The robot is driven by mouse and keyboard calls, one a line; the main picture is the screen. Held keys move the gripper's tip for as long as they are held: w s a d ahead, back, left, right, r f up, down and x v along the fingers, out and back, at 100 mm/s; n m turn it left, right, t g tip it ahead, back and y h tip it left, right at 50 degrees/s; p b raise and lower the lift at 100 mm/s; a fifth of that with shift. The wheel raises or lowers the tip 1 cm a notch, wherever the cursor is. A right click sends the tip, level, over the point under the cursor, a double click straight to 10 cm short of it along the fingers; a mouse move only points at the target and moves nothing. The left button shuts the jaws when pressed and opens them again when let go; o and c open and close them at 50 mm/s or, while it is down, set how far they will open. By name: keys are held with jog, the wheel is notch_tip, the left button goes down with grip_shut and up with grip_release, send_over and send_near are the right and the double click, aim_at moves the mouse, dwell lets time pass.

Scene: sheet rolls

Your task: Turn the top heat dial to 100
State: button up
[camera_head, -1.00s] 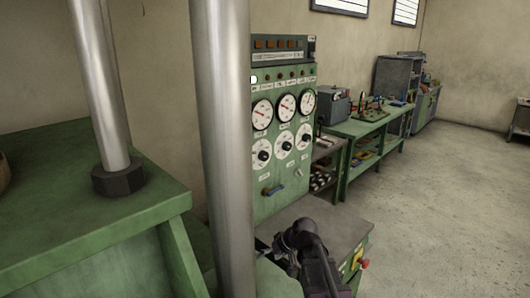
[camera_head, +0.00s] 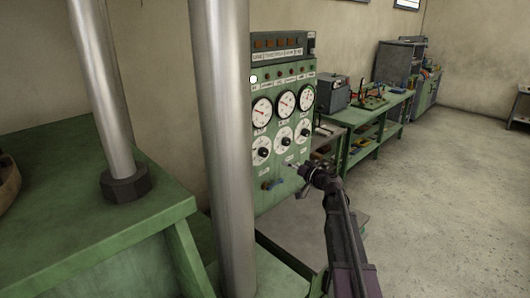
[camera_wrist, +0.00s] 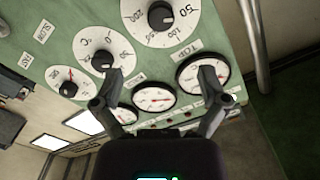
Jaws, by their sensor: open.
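The green control panel (camera_head: 283,185) stands in the middle of the head view, with a row of three white dials with black knobs below three round gauges. In the wrist view the panel shows upside down. There the TOP label (camera_wrist: 180,43) lies between a gauge (camera_wrist: 200,73) and the large dial with a black knob (camera_wrist: 160,15), which appears to be the top heat dial. It seems to be the leftmost dial (camera_head: 262,150) in the head view. My gripper (camera_wrist: 162,76) is open and empty in front of the panel. In the head view my gripper (camera_head: 297,168) is below the right dial.
Green workbenches (camera_head: 372,125) stand behind at right. The floor at right is clear.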

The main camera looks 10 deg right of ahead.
aim_at(266, 154)
jog(key=shift+w+a, duration=0.1)
jog(key=shift+w, duration=0.05)
jog(key=x, duration=1.3)
jog(key=shift+w+a, duration=0.15)
jog(key=shift+a, duration=0.05)
jog(key=c, duration=1.1)
jog(key=shift+d, duration=0.2)
jog(key=shift+c, duration=0.2)
jog(key=shift+a, duration=0.15)
